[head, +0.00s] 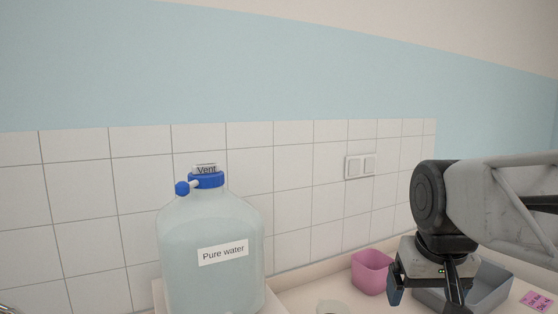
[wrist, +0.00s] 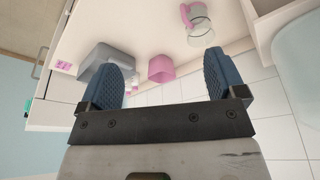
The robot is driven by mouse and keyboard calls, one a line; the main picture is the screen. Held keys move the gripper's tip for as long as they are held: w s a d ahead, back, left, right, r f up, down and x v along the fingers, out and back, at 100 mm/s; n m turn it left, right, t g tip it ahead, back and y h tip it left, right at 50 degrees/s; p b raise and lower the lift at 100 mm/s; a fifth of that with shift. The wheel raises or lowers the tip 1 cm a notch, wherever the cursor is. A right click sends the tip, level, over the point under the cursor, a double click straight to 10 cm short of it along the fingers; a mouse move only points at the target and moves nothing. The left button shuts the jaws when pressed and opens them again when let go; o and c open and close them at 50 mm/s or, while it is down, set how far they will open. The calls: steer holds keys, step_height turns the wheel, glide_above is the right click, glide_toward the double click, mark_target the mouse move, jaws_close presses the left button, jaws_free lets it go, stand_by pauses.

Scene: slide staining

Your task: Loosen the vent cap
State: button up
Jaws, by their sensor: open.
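The vent cap (head: 207,181) is blue, with a "Vent" label on top. It sits on the neck of a large translucent carboy (head: 190,265) labelled "Pure water", left of centre in the head view. A small blue knob (head: 182,188) sticks out on its left side. My gripper (head: 425,293) is at the lower right in the head view, well to the right of the carboy and lower than the cap. In the wrist view my gripper (wrist: 162,60) is open, with nothing between its blue fingers. Part of the carboy (wrist: 300,50) shows at the right edge there; the cap is not visible.
A pink container (head: 371,273) and a grey tray (head: 492,290) stand on the counter near my gripper. A pink note (head: 537,300) lies at the far right. A clear jug with a pink handle (wrist: 198,28) shows in the wrist view. A tiled wall (head: 300,190) stands behind.

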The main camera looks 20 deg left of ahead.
steer(key=w+a+r+n, duration=0.2)
steer(key=w+a+r, duration=0.4)
steer(key=a, duration=0.4)
steer(key=n+y, duration=0.3)
steer(key=n, duration=0.1)
glide_toward(206, 165)
steer(key=shift+w+a+f, duration=0.5)
steer(key=shift+a+f, duration=0.05)
steer(key=shift+a, duration=0.1)
steer(key=shift+f, duration=0.1)
steer(key=shift+x, duration=3.85)
steer(key=shift+d, duration=0.15)
steer(key=c, duration=1)
